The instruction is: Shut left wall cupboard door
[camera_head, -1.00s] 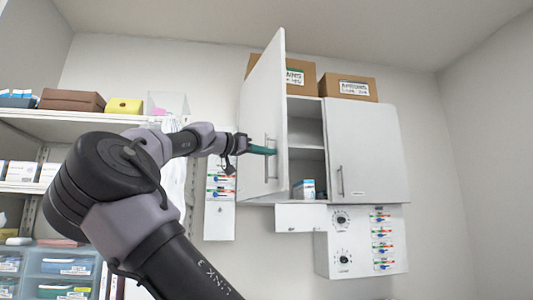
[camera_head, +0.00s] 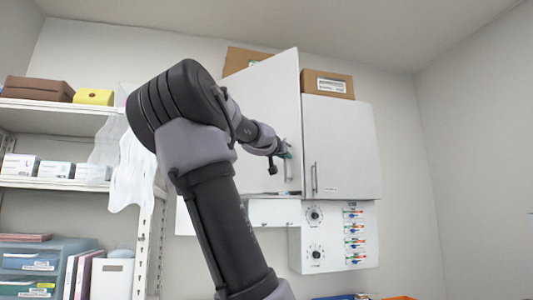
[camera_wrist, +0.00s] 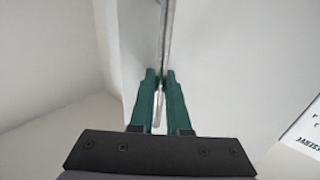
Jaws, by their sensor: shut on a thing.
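The left wall cupboard door (camera_head: 262,95) is a white panel that still stands partly open. Its free edge sticks out towards me and rises above the top of the shut right door (camera_head: 345,140). My gripper (camera_head: 286,152) is at the bar handle (camera_head: 289,172) near the free edge. In the wrist view, the green fingers of my gripper (camera_wrist: 161,78) are closed on the metal handle (camera_wrist: 165,35), one on each side. The door (camera_wrist: 215,60) lies behind them. The cupboard's inside behind the left door is hidden, and my arm covers part of the door.
Cardboard boxes (camera_head: 328,83) stand on the cupboard. Below it hang a white panel with dials (camera_head: 314,215) and coloured connectors (camera_head: 354,230). A shelf unit (camera_head: 50,117) with boxes stands at the left. The wall at the right is bare.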

